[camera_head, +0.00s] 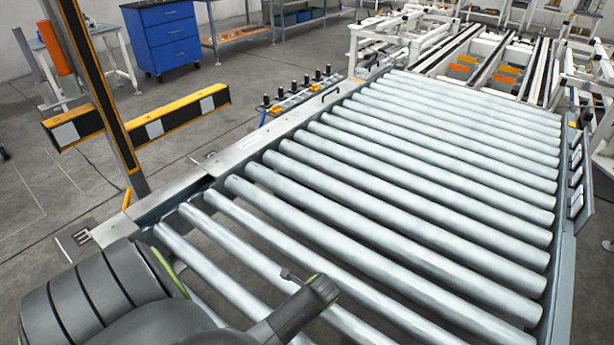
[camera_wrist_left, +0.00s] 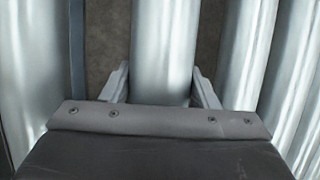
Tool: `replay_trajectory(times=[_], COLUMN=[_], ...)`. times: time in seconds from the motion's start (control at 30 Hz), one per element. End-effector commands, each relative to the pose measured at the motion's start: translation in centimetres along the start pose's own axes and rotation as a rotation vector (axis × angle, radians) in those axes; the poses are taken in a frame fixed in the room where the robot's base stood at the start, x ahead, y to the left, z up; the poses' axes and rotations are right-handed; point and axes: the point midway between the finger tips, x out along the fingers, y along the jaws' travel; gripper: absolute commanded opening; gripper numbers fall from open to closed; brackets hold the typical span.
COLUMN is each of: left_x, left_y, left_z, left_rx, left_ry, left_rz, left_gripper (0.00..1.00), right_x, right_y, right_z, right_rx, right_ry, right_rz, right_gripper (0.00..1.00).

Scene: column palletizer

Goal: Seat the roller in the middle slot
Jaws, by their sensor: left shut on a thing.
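In the left wrist view, a shiny silver roller (camera_wrist_left: 165,45) runs between the two fingers of my left gripper (camera_wrist_left: 161,84). The fingers are shut on it, one on each side. In the head view, my dark grey left arm comes in from the lower left over the near rollers, and its fingers cannot be made out there. Which roller of the head view is the held one cannot be told. The middle slot cannot be picked out, and whether the held roller is raised or down is unclear. My right gripper is in neither view.
A bed of parallel silver rollers (camera_head: 400,190) fills the head view's middle and right, between a left side rail (camera_head: 235,150) and a right rail (camera_head: 567,250). A yellow-black post (camera_head: 95,85) and barrier (camera_head: 180,113) stand left. A blue cabinet (camera_head: 162,38) stands behind.

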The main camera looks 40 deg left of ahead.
Motion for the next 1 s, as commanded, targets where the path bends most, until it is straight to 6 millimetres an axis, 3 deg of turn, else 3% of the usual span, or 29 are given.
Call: replay_trajectory(times=[0.47, 0.5, 0.67, 1.0], left_x=[0.34, 0.34, 0.38, 0.26], left_y=[-0.14, -0.14, -0.06, 0.26], left_z=[-0.13, -0.13, -0.15, -0.25], left_rx=[-0.001, -0.001, 0.000, 0.000], left_ry=[-0.001, -0.001, -0.001, 0.001], left_rz=[-0.006, -0.006, -0.004, 0.003], left_gripper=[0.00, 0.58, 0.79, 0.80], right_x=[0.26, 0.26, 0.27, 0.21], right_y=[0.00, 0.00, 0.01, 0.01], right_z=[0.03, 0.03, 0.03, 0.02], right_rx=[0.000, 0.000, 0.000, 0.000], right_ry=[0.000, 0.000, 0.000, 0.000], right_rz=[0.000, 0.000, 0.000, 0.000], right_gripper=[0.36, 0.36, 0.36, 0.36])
